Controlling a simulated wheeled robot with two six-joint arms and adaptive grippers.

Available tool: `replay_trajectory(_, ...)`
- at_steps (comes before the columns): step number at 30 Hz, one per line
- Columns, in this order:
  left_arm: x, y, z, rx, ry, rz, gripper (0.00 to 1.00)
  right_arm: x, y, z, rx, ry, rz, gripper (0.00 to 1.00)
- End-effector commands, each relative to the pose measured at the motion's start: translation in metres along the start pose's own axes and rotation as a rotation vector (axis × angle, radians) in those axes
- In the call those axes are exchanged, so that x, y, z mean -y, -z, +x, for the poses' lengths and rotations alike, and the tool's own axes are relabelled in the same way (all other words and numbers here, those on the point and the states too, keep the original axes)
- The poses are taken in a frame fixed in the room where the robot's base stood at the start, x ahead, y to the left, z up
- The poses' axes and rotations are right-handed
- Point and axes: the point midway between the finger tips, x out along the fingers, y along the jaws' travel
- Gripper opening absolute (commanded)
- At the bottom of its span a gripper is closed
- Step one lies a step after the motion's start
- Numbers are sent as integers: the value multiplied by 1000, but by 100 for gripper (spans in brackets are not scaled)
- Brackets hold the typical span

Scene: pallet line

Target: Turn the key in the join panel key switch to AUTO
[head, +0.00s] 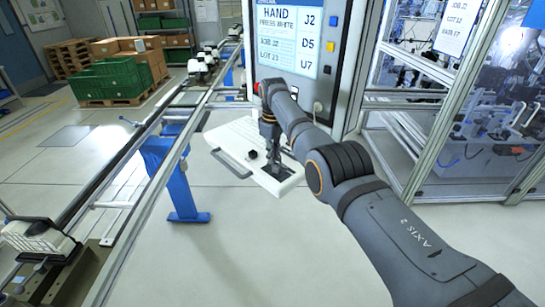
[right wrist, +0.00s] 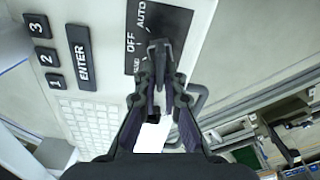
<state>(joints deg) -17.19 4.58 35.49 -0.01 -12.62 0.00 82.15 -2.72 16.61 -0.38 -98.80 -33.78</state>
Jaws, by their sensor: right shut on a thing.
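In the right wrist view the black key switch plate (right wrist: 167,22) carries the words OFF and AUTO and a third, partly hidden label. The dark key (right wrist: 157,48) stands at the plate, in front of the gripper. My right gripper (right wrist: 161,85) is shut on the key; it reaches down onto the panel's right part in the head view (head: 275,168). The fingers partly hide the switch, so I cannot tell the key's exact position. My left gripper is out of view.
Beside the switch are an ENTER key (right wrist: 80,57), number keys and a pale keyboard (right wrist: 95,120). A screen (head: 288,38) stands above the panel. A conveyor rail (head: 160,130) with a blue leg (head: 180,185) runs at left. A framed machine cell (head: 450,110) stands right.

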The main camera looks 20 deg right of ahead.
Motion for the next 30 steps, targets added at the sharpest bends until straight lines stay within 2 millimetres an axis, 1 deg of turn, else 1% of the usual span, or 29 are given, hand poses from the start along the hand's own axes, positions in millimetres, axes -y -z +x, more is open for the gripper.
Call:
replay_trajectory(5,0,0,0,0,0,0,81,-1,0,0,-2,-2,-1,0)
replay_trajectory(8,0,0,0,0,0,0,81,-2,0,0,-2,-2,61,0)
replay_trajectory(11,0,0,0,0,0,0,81,-5,-2,-1,-2,-2,262,0)
replay_trajectory(15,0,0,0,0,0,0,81,-9,-5,0,-1,-2,576,0)
replay_trajectory(18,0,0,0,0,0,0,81,-11,-6,0,-1,-2,758,0)
replay_trajectory(20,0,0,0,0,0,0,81,-11,-6,0,-2,-2,826,0)
replay_trajectory(23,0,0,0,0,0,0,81,-11,-7,1,-1,-1,873,0)
replay_trajectory(30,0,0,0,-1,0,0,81,-11,-7,1,-1,-1,880,0)
